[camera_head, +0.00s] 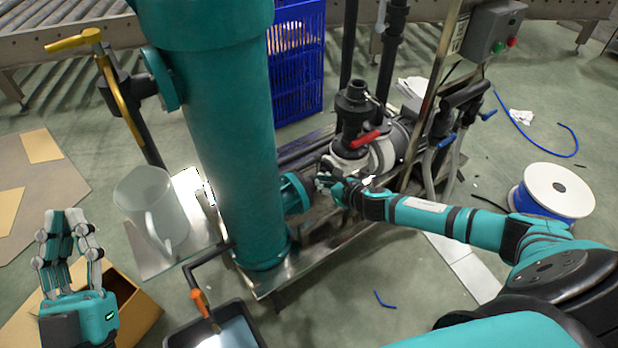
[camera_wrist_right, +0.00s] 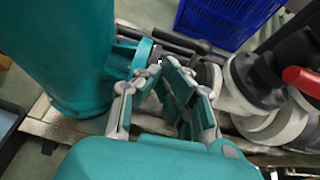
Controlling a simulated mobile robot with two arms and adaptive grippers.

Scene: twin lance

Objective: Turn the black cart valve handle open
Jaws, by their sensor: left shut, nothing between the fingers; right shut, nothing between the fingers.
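A black valve body (camera_head: 355,105) with a red lever handle (camera_head: 367,139) stands upright on the cart's pump assembly. The red lever also shows at the right edge of the right wrist view (camera_wrist_right: 302,80). I cannot tell a separate all-black handle on this valve. My right gripper (camera_head: 328,184) is shut and empty, low and left of the red lever, next to the teal side flange (camera_head: 294,193) of the big cylinder. In the right wrist view its fingertips (camera_wrist_right: 157,65) point at this flange's end. My left gripper (camera_head: 65,222) is shut and empty at the lower left, far from the valve.
The big teal cylinder (camera_head: 225,130) stands left of the valve. A yellow handle (camera_head: 75,40), a clear jug (camera_head: 152,205), an orange handle (camera_head: 201,302) over a black tub (camera_head: 180,338), and a blue crate (camera_head: 297,75) surround it. A cable spool (camera_head: 555,190) stands right.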

